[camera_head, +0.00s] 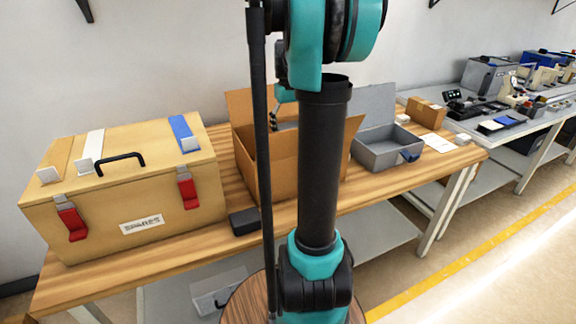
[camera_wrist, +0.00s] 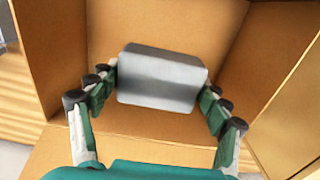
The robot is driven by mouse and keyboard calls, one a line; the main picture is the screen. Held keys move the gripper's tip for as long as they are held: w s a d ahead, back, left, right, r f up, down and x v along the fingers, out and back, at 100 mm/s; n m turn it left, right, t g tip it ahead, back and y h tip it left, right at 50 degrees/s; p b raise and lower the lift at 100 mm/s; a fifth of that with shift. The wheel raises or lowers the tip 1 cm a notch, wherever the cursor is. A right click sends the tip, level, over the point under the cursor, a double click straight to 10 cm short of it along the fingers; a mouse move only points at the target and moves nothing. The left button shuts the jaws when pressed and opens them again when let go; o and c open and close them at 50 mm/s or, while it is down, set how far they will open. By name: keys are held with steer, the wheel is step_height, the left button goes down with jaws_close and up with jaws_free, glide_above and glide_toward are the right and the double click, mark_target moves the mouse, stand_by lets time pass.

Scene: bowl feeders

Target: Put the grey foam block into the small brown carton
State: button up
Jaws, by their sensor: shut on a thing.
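My gripper (camera_wrist: 160,88) is shut on the grey foam block (camera_wrist: 160,76), with a finger at each of its short ends. The block is held over the inside of an open brown carton (camera_wrist: 215,25), whose walls surround it in the wrist view. I cannot tell how high it is above the carton floor. In the head view the open carton (camera_head: 247,155) stands mid-table with its flaps up, partly behind my arm. A piece of my gripper (camera_head: 274,121) shows at its opening; the block is hidden there.
A wooden SPARES chest (camera_head: 140,190) with red latches stands left of the carton. A small dark block (camera_head: 244,222) lies by the table's front edge. An open grey box (camera_head: 385,153) stands right of the carton. A smaller closed brown box (camera_head: 426,113) is farther right.

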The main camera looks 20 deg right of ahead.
step_height(320, 180, down, 15)
stand_by(0.4)
steer(key=o, duration=0.5)
steer(key=shift+f, duration=0.15)
steer(key=o, duration=0.4)
steer(key=shift+o, duration=0.2)
step_height(320, 180, up, 12)
steer(key=shift+r, duration=0.2)
